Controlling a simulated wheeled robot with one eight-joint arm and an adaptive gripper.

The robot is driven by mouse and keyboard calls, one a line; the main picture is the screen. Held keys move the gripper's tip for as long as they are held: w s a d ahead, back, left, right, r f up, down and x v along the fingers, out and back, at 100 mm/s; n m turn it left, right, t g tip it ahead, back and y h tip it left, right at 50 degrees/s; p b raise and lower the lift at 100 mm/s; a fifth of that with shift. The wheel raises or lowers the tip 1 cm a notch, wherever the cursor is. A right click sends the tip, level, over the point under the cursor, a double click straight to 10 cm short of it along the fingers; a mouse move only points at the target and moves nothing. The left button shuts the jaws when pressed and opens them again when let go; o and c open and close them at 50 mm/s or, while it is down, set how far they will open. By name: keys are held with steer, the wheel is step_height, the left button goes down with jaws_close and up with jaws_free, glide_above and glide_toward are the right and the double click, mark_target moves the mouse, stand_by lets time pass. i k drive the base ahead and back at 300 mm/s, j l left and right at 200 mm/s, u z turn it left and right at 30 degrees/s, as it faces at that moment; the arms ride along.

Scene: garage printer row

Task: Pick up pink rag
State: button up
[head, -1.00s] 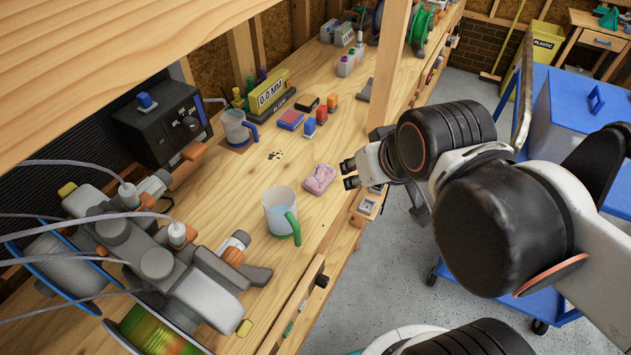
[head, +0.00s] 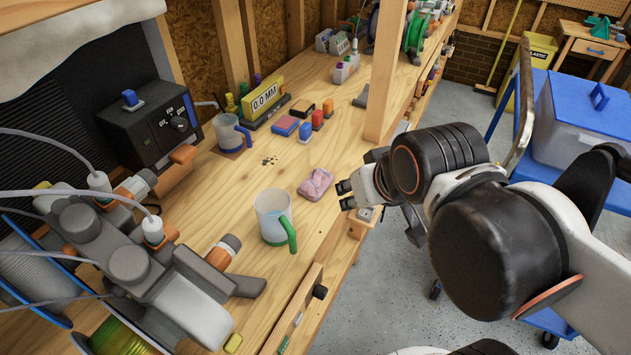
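The pink rag (head: 315,184) lies crumpled on the wooden workbench, near its front edge. My gripper (head: 343,195) is just to the right of the rag, at the bench edge, with its fingers pointing left toward it. Two dark fingertips show with a gap between them, and nothing is seen held there. The rag and the fingertips appear slightly apart.
A clear mug with a green handle (head: 272,217) stands nearer than the rag. Small coloured blocks (head: 287,126) and a blue-handled mug (head: 230,133) are farther back. A wooden post (head: 384,75) rises beyond my gripper. A blue cart (head: 585,125) stands right.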

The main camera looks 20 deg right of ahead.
mark_target(314, 185)
steer(key=i+l+u, duration=0.15)
steer(key=u, duration=0.25)
steer(key=i+l+u, duration=0.15)
steer(key=l+u, duration=0.3)
steer(key=j, duration=0.1)
